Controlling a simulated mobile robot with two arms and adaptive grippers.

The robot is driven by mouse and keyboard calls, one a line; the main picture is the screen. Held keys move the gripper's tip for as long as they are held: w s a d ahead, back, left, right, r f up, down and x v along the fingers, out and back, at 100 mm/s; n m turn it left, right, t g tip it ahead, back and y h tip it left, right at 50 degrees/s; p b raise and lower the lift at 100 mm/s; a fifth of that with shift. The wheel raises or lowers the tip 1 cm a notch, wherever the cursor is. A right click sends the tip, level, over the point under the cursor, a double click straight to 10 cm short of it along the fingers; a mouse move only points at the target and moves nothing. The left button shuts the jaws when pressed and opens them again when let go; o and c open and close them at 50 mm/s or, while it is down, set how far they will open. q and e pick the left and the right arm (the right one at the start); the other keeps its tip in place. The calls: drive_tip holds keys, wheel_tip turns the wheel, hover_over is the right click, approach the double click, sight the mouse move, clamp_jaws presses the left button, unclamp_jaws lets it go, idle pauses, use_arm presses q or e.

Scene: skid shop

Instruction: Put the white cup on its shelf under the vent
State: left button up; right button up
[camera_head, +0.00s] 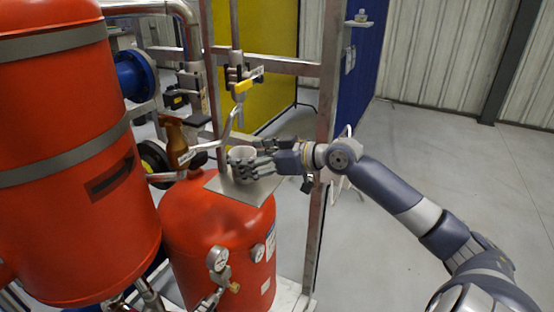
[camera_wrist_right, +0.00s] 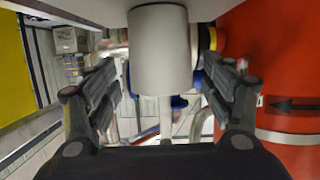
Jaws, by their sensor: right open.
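The white cup (camera_head: 241,153) stands on a flat grey plate (camera_head: 252,191) on top of the smaller red tank. My right gripper (camera_head: 250,166) is at the cup from the right, its fingers partly covering it. In the right wrist view the cup (camera_wrist_right: 160,50) is between the two open fingers of my right gripper (camera_wrist_right: 163,85), with gaps visible on both sides. A pale flat surface runs along the top of that view, at the cup's end. My left gripper is not in view.
A large red tank (camera_head: 66,150) stands at the left. A metal upright (camera_head: 322,130) rises close to my right arm. Pipes with a yellow-handled valve (camera_head: 242,87) are behind the cup. Floor on the right is clear.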

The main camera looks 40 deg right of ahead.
drive_tip(key=b+v, duration=0.3)
drive_tip(key=v, duration=0.7)
drive_tip(key=shift+s, duration=0.15)
idle(0.5)
